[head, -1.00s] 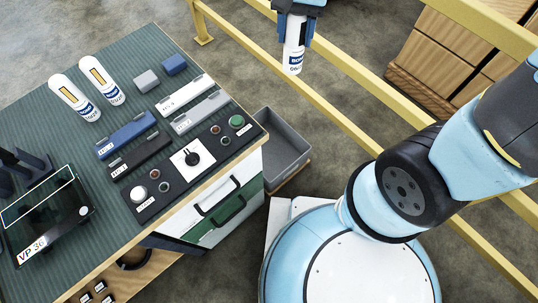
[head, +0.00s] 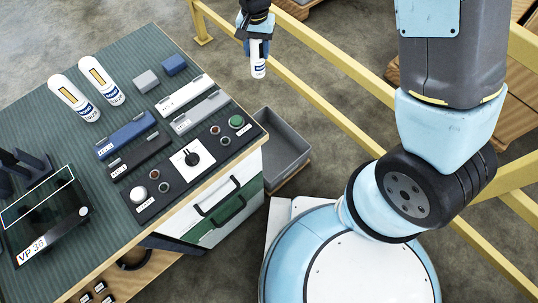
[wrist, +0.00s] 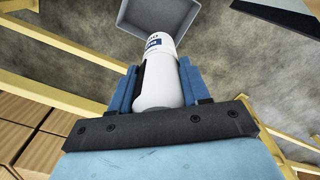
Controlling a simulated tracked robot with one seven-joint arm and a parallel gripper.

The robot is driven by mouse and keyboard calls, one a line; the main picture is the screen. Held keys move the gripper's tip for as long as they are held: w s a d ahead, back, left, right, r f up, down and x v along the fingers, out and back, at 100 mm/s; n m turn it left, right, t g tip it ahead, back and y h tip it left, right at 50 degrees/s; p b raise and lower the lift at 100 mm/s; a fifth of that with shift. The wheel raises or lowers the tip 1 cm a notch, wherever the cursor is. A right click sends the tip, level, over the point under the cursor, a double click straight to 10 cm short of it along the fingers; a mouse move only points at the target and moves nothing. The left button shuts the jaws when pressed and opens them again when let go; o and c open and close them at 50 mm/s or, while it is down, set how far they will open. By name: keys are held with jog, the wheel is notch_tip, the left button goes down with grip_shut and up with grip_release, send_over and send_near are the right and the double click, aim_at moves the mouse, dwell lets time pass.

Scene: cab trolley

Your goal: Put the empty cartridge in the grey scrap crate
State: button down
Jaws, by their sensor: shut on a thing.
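My gripper (head: 256,46) is shut on a white cartridge (head: 258,68) with a blue label and holds it in the air, pointing down, beyond the trolley's far right corner. In the wrist view the cartridge (wrist: 157,75) sits between the blue fingers (wrist: 158,86). The grey scrap crate (head: 304,152) stands low beside the trolley's right end, below and apart from the cartridge. Its inside looks empty in the head view. In the wrist view the crate (wrist: 188,15) shows past the cartridge's end, partly cut by the frame edge.
The trolley top (head: 125,70) holds two white cartridges (head: 88,88), small grey and blue blocks, labelled bars, a control panel (head: 192,160) and a black VP 36 device (head: 45,215). A yellow rail (head: 330,110) runs behind the crate. Wooden boxes (wrist: 45,150) stand beyond the rail.

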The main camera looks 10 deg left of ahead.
jog(key=w+a+f, duration=0.1)
jog(key=w+f, duration=0.2)
jog(key=f, duration=1.1)
jog(key=w+a+f, duration=0.2)
jog(key=f, duration=1.2)
jog(key=s+d+f, duration=0.2)
jog(key=f, duration=1.1)
jog(key=s+d+f+n, duration=0.1)
jog(key=s+d+f, duration=0.2)
jog(key=f, duration=1.1)
jog(key=s+d+f, duration=0.2)
jog(key=d+f, duration=0.1)
jog(key=f, duration=1.1)
jog(key=shift+s, duration=0.35)
jog(key=shift+f, duration=0.15)
jog(key=c, duration=0.5)
grip_release()
